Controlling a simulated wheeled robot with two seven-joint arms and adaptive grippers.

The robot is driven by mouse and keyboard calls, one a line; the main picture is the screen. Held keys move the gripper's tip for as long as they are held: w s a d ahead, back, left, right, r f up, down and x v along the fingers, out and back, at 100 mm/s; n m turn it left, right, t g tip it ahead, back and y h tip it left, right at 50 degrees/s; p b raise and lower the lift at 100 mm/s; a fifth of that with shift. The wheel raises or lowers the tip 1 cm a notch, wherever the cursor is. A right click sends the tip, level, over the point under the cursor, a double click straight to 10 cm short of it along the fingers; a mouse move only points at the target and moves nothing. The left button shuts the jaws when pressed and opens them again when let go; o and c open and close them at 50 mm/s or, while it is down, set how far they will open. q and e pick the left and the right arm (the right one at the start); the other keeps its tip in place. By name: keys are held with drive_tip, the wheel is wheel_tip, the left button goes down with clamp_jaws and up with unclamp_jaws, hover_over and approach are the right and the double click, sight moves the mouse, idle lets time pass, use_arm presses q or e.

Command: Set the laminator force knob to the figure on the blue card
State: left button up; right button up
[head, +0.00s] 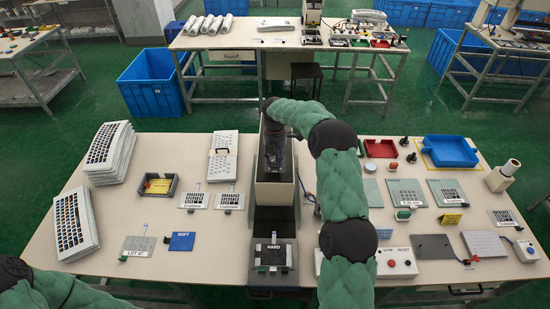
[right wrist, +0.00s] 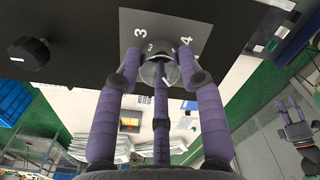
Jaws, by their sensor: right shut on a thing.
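The laminator (head: 273,190) is the tall machine at the middle of the near table. My right gripper (head: 275,128) is at its upper part. In the right wrist view the purple fingers of my right gripper (right wrist: 160,75) are closed around the force knob (right wrist: 158,68), in front of a grey dial plate (right wrist: 205,25) with a large 3 and 4. The knob's pointer is hidden or too small to read. The blue card (head: 181,241) lies left of the laminator and appears to read SOFT. A small gripper, seemingly my left, shows in the right wrist view (right wrist: 291,108); its jaws are unclear.
A grey LOT 47 card (head: 138,246) lies beside the blue one. A box with STOP and RESET (head: 396,263) stands to the right. Another dark knob (right wrist: 28,50) shows in the right wrist view.

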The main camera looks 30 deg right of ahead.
drive_tip(key=m, duration=0.4)
drive_tip(key=shift+m, duration=0.3)
drive_tip(key=m, duration=0.4)
drive_tip(key=shift+m, duration=0.3)
drive_tip(key=m, duration=0.4)
drive_tip(key=shift+b, duration=0.4)
drive_tip(key=m, duration=0.9)
drive_tip(key=shift+m+b, duration=0.3)
drive_tip(key=shift+b, duration=0.05)
drive_tip(key=m, duration=0.8)
drive_tip(key=shift+f+b, duration=0.1)
drive_tip(key=shift+b, duration=0.25)
drive_tip(key=m, duration=0.4)
drive_tip(key=shift+m, duration=0.4)
